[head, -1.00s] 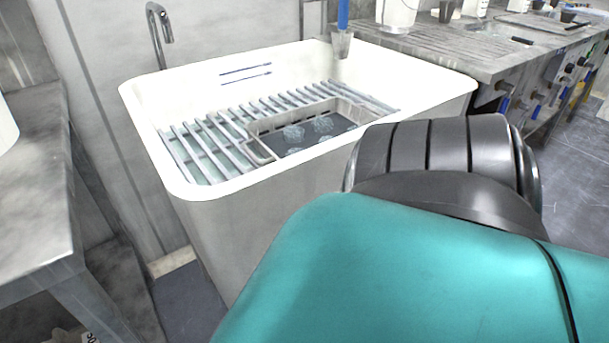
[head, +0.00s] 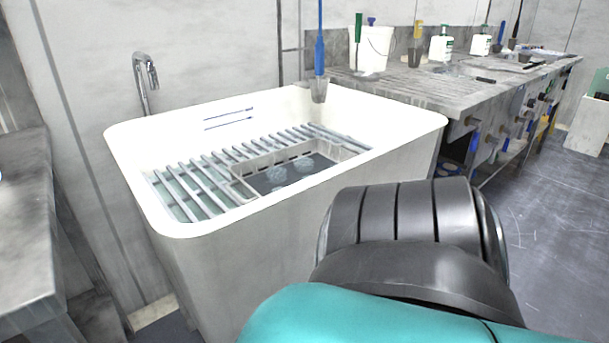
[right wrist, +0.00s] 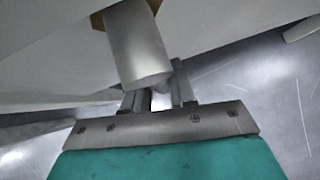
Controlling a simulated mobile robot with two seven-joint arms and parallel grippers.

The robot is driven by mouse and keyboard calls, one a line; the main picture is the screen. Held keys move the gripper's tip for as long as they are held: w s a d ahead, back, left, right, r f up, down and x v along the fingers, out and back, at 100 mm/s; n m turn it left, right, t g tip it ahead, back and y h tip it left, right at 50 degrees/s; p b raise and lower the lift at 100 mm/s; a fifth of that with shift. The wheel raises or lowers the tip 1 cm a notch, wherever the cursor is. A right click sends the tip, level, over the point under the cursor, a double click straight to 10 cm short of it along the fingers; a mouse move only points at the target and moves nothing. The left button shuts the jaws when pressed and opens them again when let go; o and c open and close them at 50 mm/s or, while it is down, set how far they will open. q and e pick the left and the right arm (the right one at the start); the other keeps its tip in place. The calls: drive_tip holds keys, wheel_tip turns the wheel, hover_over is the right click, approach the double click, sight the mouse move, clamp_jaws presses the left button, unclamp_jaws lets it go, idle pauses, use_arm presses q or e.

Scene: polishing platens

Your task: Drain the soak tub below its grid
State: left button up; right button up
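The white soak tub (head: 255,216) stands left of centre in the head view. A metal grid (head: 187,182) of bars lies inside it over greenish water. A tray (head: 242,189) with pale round pieces is set among the bars. In the right wrist view my right gripper (right wrist: 161,96) is beside a grey cylinder (right wrist: 138,48) with brass-coloured parts, next to a pale surface. The cylinder hides the fingertips, so I cannot tell whether they grip anything. In the head view my arm hides the space beside the tub's right side. My left gripper is not in view.
A faucet (head: 146,82) rises behind the tub. A grey bench (head: 400,88) with bottles and a white bucket (head: 370,50) runs along the wall to the right. Another table (head: 25,230) stands at the left edge. The floor (head: 560,200) at the right is clear.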

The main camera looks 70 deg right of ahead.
drive_tip(key=shift+o, duration=0.3)
drive_tip(key=shift+d, duration=0.1)
drive_tip(key=shift+r, duration=0.15)
use_arm(q)
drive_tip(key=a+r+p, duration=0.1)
drive_tip(key=p, duration=0.2)
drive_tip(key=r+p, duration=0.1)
drive_tip(key=p, duration=0.2)
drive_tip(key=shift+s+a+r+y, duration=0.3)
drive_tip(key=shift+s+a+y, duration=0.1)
use_arm(e)
drive_tip(key=v, duration=1.2)
drive_tip(key=shift+s+r, duration=0.2)
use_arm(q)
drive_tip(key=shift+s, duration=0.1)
